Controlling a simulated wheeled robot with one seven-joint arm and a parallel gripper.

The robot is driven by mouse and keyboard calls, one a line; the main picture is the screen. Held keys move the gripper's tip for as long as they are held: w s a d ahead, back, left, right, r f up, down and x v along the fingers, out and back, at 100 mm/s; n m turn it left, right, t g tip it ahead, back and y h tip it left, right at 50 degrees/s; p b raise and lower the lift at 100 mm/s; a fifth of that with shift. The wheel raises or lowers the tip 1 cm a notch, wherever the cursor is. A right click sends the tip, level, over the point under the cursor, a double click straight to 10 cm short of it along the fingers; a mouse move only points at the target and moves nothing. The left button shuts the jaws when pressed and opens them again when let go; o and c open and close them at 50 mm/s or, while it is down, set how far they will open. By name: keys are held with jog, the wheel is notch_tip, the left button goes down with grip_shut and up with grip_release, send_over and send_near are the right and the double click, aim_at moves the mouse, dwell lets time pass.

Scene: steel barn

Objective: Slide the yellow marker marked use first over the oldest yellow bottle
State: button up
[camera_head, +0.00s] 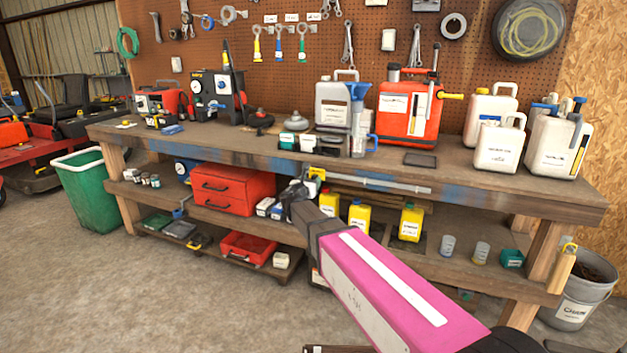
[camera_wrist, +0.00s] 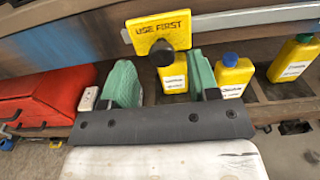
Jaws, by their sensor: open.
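The yellow marker (camera_wrist: 160,27) reads USE FIRST and stands upright just above the left yellow bottle (camera_wrist: 174,78). The marker also shows small in the head view (camera_head: 317,173). A blue-capped yellow bottle (camera_wrist: 232,76) and a green-capped one (camera_wrist: 294,58) stand to the right; their label dates are too small to read. My gripper (camera_wrist: 162,82) is open, its green-padded fingers on either side of the left bottle. In the head view my gripper (camera_head: 298,192) is at the lower shelf.
A red toolbox (camera_head: 232,188) and small white boxes (camera_head: 270,208) are left of the bottles on the lower shelf. The workbench top (camera_head: 260,145) lies close above. Glass jars (camera_head: 447,246) stand to the right. A grey bucket (camera_head: 580,290) is at the right end.

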aim_at(314, 178)
jog(key=shift+x, duration=1.55)
